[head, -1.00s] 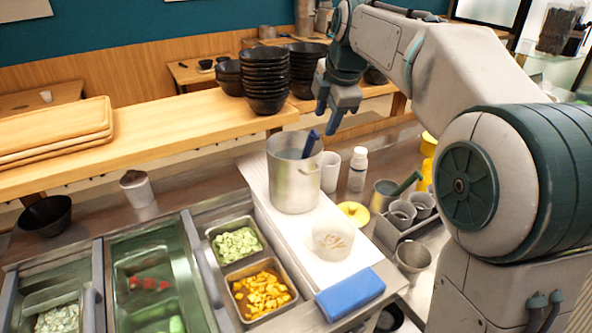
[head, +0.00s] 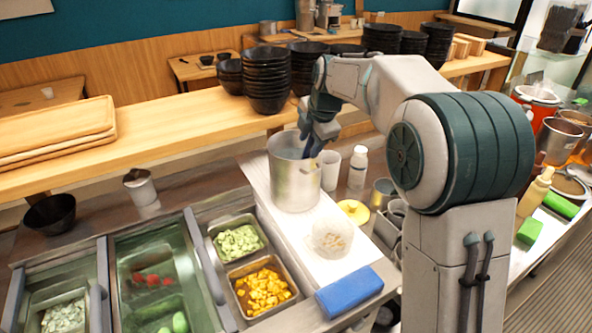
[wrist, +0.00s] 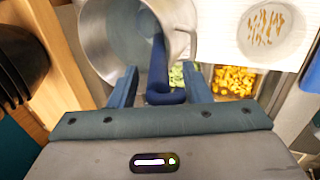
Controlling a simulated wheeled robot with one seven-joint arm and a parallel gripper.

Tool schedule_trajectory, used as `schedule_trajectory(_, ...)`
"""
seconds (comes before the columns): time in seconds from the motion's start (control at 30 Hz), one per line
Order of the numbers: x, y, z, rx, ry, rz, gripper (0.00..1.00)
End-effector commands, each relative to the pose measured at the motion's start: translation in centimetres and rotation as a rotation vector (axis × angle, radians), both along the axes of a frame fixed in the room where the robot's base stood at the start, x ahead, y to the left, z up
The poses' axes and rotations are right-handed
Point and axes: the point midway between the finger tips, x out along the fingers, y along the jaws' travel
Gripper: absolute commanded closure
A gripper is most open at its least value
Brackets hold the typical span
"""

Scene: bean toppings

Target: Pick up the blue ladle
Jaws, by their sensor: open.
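The blue ladle (wrist: 160,65) leans in a tall metal pot (head: 294,182), its handle sticking up over the rim. In the wrist view the handle's hooked end lies between the two open fingers of my gripper (wrist: 160,88), and the pot (wrist: 112,40) is just beyond. I cannot tell whether either finger touches the handle. In the head view my gripper (head: 312,145) is at the pot's right rim and hides most of the ladle. The ladle's bowl is inside the pot and cannot be made out.
A white cup (head: 330,170) and a white bottle (head: 357,168) stand right of the pot. A clear container (head: 332,238) and a blue block (head: 349,292) are in front. Stacked black bowls (head: 267,80) stand on the wooden shelf behind. Food trays (head: 262,287) are at the front left.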

Motion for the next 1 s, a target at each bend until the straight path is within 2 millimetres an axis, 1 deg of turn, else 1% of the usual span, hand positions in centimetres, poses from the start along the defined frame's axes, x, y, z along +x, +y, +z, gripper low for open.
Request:
schedule_trajectory(0.1,0.6,0.4,-1.5,-0.002,0.002,0.0,0.56)
schedule_trajectory(0.2,0.9,0.5,-2.3,-0.001,0.0,0.0,0.56)
schedule_trajectory(0.47,1.0,0.5,-2.5,0.0,0.0,-0.001,0.56)
schedule_trajectory(0.5,1.0,0.5,-2.5,0.0,-0.001,-0.001,0.68)
schedule_trajectory(0.57,1.0,0.5,-2.5,0.0,0.0,-0.001,0.84)
schedule_trajectory(0.6,1.0,0.5,-2.5,0.0,-0.001,-0.001,0.95)
schedule_trajectory(0.63,1.0,0.5,-2.5,0.0,0.0,-0.001,1.0)
schedule_trajectory(1.0,1.0,0.5,-2.2,0.0,-0.002,-0.002,1.0)
